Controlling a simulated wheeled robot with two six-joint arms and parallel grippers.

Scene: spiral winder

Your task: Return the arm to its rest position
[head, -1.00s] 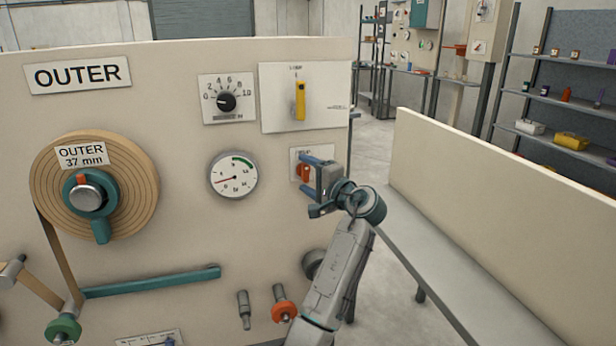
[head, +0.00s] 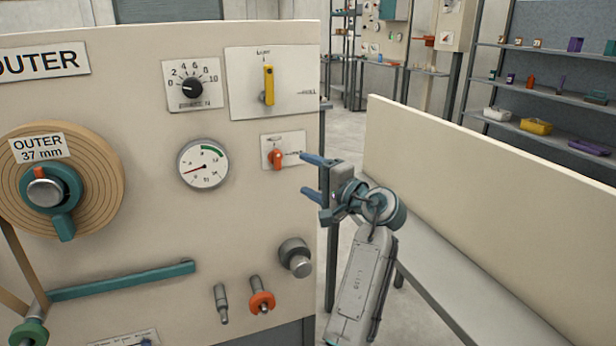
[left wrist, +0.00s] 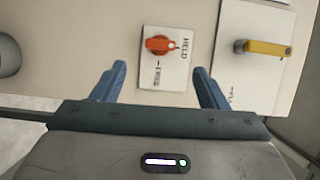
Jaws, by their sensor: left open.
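My left gripper (head: 312,176) is open and empty, in front of the panel's right edge. Its blue fingers point left, toward an orange knob (head: 275,160) on a small white plate, with a visible gap between. In the left wrist view the two blue fingers (left wrist: 160,88) are spread apart. The orange knob (left wrist: 160,45) shows beyond them, between and past their tips. My right gripper is in neither view.
The panel (head: 240,215) carries a yellow lever (head: 268,84), a black dial (head: 192,88), a gauge (head: 203,164), a wound roll (head: 95,180) and a teal bar (head: 120,281). A low beige wall (head: 490,190) stands at right. A walkway lies between.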

